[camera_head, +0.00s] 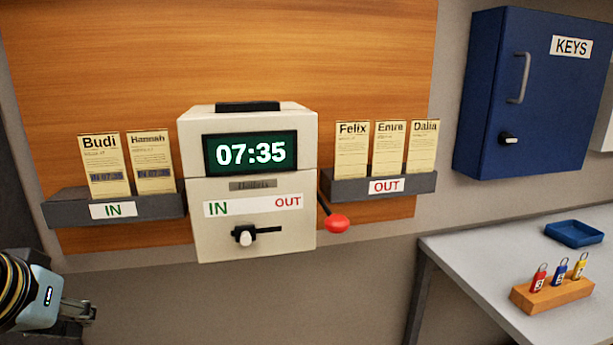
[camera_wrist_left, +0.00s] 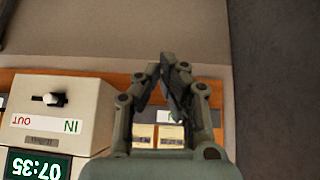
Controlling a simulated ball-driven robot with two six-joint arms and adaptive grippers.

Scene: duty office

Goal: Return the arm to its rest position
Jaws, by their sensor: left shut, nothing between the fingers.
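My left gripper (camera_head: 84,312) is at the lower left of the head view, below the IN rack and apart from everything. Its fingers are shut and empty. In the left wrist view the gripper (camera_wrist_left: 170,72) shows with its fingertips close together, pointing at the grey wall. The time clock (camera_head: 247,182) is mounted on the wooden panel and reads 07:35. It also shows upside down in the left wrist view (camera_wrist_left: 85,112). My right gripper is in neither view.
The IN rack (camera_head: 60,209) holds cards for Budi and Hannah. The OUT rack (camera_head: 345,189) holds cards for Felix, Emre and Dalia. A red-knobbed lever (camera_head: 337,223) sticks out at the clock's right. A blue key cabinet (camera_head: 515,120) hangs above a table (camera_head: 470,255) with padlocks and a blue tray (camera_head: 574,235).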

